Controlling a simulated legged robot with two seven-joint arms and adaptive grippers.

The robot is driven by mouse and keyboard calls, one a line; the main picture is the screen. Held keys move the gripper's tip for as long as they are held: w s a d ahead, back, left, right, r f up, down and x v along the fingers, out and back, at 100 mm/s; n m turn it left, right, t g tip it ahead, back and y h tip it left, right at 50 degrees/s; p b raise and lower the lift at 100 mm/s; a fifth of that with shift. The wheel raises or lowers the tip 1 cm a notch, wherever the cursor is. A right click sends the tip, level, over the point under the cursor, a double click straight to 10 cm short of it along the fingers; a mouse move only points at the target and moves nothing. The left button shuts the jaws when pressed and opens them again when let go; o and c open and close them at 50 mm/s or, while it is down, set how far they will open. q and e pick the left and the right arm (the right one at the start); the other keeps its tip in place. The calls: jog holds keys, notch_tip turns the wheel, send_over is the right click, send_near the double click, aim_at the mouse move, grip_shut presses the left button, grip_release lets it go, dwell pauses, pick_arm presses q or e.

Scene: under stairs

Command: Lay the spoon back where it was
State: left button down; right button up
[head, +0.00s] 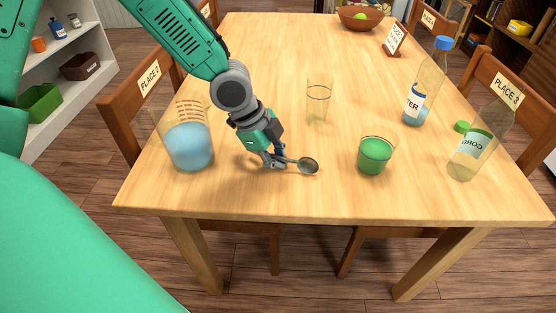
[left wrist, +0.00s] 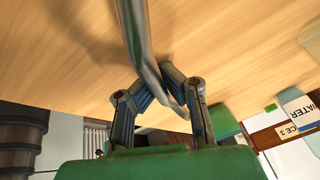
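A metal spoon (head: 308,165) is at my left gripper (head: 274,162), low over the front of the wooden table (head: 240,196). Its bowl points right. In the left wrist view the spoon's handle (left wrist: 135,35) runs between the fingers of the left gripper (left wrist: 160,85), which are closed in on it. I cannot tell whether the spoon touches the tabletop. My right gripper is not in view.
A jug of blue liquid (head: 189,146) stands left of the gripper. A glass of green liquid (head: 374,156) stands to the right, an empty glass (head: 318,102) behind. A water bottle (head: 416,100) and a tilted cordial bottle (head: 472,150) stand further right. The table's far middle is clear.

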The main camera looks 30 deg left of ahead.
pick_arm(q)
jog(key=c, duration=1.6)
grip_release()
jog(key=shift+s+a+f, duration=0.1)
jog(key=shift+s+f, duration=0.2)
jog(key=shift+f, duration=0.2)
jog(key=shift+c, duration=0.2)
jog(key=shift+w, duration=0.15)
jog(key=shift+a+r, duration=0.1)
jog(key=shift+r, duration=0.05)
jog(key=shift+a+r, duration=0.1)
jog(key=shift+r, duration=0.1)
jog(key=v, duration=1.1)
jog(key=shift+r, duration=0.2)
